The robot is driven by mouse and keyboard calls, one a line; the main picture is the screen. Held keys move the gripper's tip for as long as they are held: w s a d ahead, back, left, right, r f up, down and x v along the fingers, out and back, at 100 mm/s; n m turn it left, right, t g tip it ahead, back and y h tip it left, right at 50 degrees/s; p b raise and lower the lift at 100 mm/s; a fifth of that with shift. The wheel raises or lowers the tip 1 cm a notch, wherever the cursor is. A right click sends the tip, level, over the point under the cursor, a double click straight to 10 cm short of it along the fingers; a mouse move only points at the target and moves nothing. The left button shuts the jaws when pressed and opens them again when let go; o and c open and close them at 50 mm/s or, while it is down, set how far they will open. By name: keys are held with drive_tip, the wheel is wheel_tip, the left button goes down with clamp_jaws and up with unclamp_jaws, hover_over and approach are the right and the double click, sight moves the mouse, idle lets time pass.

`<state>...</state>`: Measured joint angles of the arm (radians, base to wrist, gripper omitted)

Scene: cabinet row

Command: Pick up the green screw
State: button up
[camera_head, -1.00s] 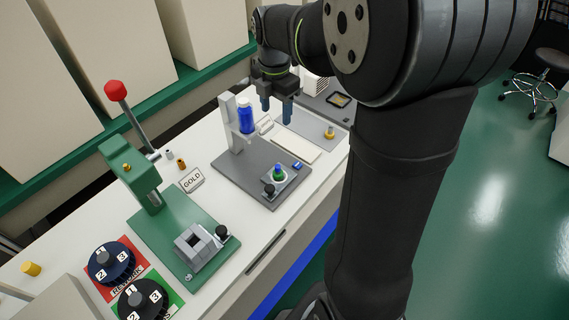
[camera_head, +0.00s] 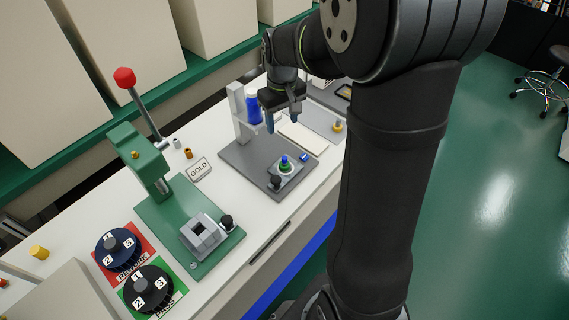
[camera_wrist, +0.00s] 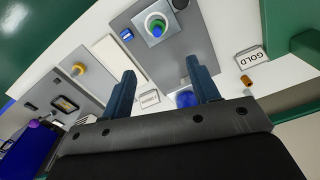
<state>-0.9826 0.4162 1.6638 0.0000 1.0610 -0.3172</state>
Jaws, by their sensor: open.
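The green screw (camera_head: 286,167) stands upright on a small light plate on the grey fixture base (camera_head: 240,166), with a blue part showing at its top. It also shows in the wrist view (camera_wrist: 156,25) at the top centre, as a green ring around a bluish middle. My gripper (camera_head: 283,120) is open and empty, above the back part of the fixture and behind the screw. In the wrist view its two blue fingers (camera_wrist: 162,80) are spread apart, and the screw lies beyond their tips, touching neither.
A black knob (camera_head: 275,182) sits beside the screw. A GOLD sign (camera_head: 199,169) and a green lever press (camera_head: 137,160) stand to the left. A white tray (camera_head: 302,138) lies right of the fixture.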

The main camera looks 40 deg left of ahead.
sight(284, 158)
drive_tip(key=shift+m, duration=0.3)
wheel_tip(284, 158, down, 12)
drive_tip(key=shift+f, duration=0.15)
drive_tip(key=shift+w+d+f, duration=0.1)
drive_tip(key=shift+w+f, duration=0.05)
drive_tip(key=shift+f, duration=1.2)
drive_tip(key=shift+w+f, duration=0.15)
drive_tip(key=shift+f, duration=1.15)
drive_tip(key=c, duration=1.1)
drive_tip(key=shift+r, duration=0.1)
drive_tip(key=shift+c, duration=0.2)
